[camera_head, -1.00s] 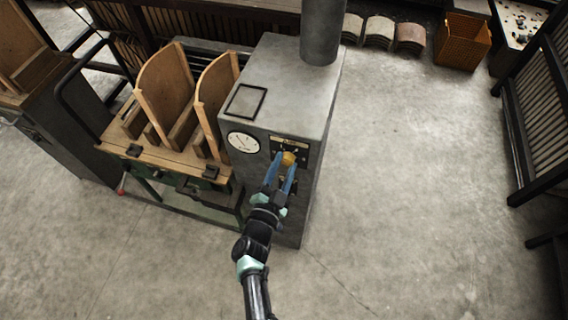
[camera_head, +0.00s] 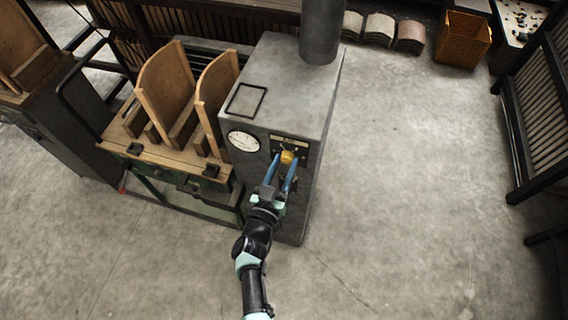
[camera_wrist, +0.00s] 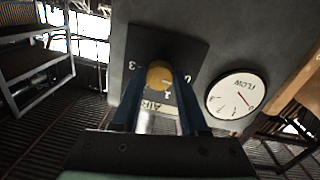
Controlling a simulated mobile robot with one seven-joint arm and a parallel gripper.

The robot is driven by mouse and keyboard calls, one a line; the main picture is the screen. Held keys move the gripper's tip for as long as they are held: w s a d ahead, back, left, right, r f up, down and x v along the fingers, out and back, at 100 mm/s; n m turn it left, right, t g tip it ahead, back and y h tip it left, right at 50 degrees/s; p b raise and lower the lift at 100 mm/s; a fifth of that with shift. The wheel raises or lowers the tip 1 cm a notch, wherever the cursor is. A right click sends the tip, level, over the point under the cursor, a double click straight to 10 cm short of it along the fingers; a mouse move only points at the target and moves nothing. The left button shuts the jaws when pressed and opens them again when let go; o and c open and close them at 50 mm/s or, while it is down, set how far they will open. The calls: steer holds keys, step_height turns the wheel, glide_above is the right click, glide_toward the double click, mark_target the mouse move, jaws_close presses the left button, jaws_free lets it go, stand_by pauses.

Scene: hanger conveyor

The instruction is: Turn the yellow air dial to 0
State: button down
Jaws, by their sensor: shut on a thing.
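The yellow air dial (camera_head: 287,158) sits on a dark plate (camera_head: 290,143) on the front of the grey machine. In the wrist view the dial (camera_wrist: 159,75) shows between my fingertips, with part of the plate (camera_wrist: 180,50) around it. The dial's exact setting cannot be told.
A round white FLOW gauge (camera_head: 243,141) is beside the plate; it also shows in the wrist view (camera_wrist: 236,94). A wooden rack (camera_head: 165,100) stands left of the grey machine (camera_head: 290,85). The floor to the right is clear.

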steer(key=shift+n, duration=0.3)
stand_by(0.4)
steer(key=shift+c, duration=2.2)
jaws_free()
steer(key=shift+s, duration=0.1)
steer(key=p+v, duration=0.2)
steer(key=v, duration=1)
steer(key=shift+s, duration=0.35)
steer(key=shift+a, duration=0.15)
